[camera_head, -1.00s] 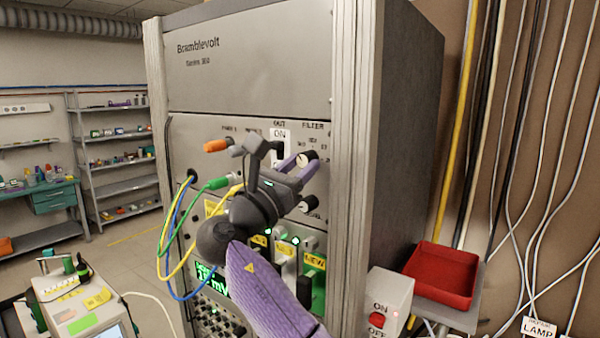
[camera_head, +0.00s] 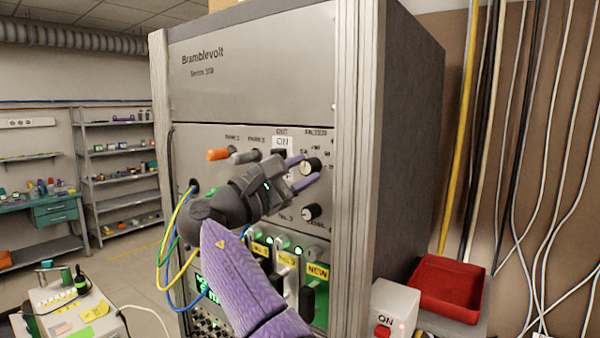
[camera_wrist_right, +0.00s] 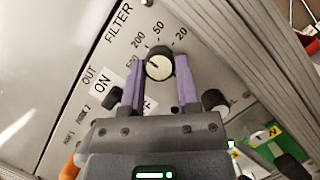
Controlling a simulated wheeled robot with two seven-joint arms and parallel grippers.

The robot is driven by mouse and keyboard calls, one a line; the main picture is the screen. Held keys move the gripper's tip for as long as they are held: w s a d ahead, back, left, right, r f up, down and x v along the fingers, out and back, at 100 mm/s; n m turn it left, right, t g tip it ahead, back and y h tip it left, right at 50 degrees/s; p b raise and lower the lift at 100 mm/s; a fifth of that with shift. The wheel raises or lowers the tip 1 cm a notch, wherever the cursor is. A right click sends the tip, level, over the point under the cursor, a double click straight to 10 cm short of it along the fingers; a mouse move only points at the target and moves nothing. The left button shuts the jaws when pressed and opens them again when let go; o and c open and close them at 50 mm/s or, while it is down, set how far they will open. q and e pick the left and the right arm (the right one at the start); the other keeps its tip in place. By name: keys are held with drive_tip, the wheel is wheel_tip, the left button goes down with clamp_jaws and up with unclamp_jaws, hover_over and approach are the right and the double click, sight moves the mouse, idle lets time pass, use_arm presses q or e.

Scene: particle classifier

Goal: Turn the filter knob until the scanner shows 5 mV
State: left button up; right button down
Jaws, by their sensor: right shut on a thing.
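The filter knob (camera_head: 312,164) is a round black knob with a pale face, on the rack panel under the FILTER label. In the right wrist view the knob (camera_wrist_right: 159,67) sits between my two purple fingers, below the marks 200, 50 and 20. My right gripper (camera_head: 308,168) is shut on the knob, one finger on each side. Its pointer direction is too small to read surely. A green-lit display (camera_head: 190,290), perhaps the scanner's, shows low on the rack. My right arm covers part of it, and I cannot read its value. My left gripper is out of view.
A second black knob (camera_head: 311,212) sits just below. An ON/OFF switch (camera_head: 279,155) and an orange plug (camera_head: 217,154) are to the left. Coloured cables (camera_head: 168,262) hang at the rack's left. A red tray (camera_head: 447,288) and a switch box (camera_head: 395,308) stand at right.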

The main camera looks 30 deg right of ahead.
idle(0.5)
drive_tip(key=shift+c, duration=1.6)
unclamp_jaws()
drive_tip(key=b+v, duration=0.3)
drive_tip(key=v, duration=0.7)
